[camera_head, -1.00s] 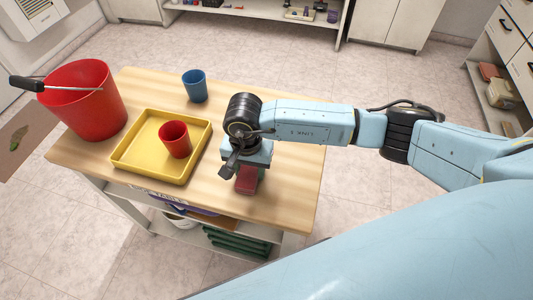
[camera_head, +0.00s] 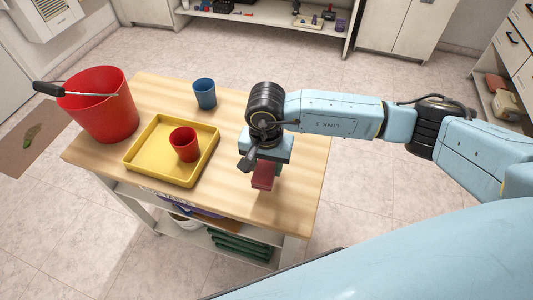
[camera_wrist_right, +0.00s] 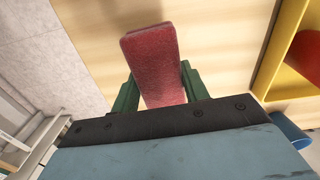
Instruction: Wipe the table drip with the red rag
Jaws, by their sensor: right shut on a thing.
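The red rag (camera_head: 263,177) is a folded block held by my right gripper (camera_head: 266,165) over the right part of the wooden table (camera_head: 222,203). In the right wrist view the red rag (camera_wrist_right: 152,62) sits between the two green fingers of the right gripper (camera_wrist_right: 155,88), which are shut on it. I cannot tell whether the rag touches the tabletop. No drip is clearly visible on the bare wood; the arm and rag may hide it. My left gripper is not in view.
Left of the rag, a yellow tray (camera_head: 150,175) holds a red cup (camera_head: 184,144). A blue cup (camera_head: 204,93) stands behind the tray. A red bucket (camera_head: 100,110) with a dark-handled bail stands at the table's left. The table's front right is clear.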

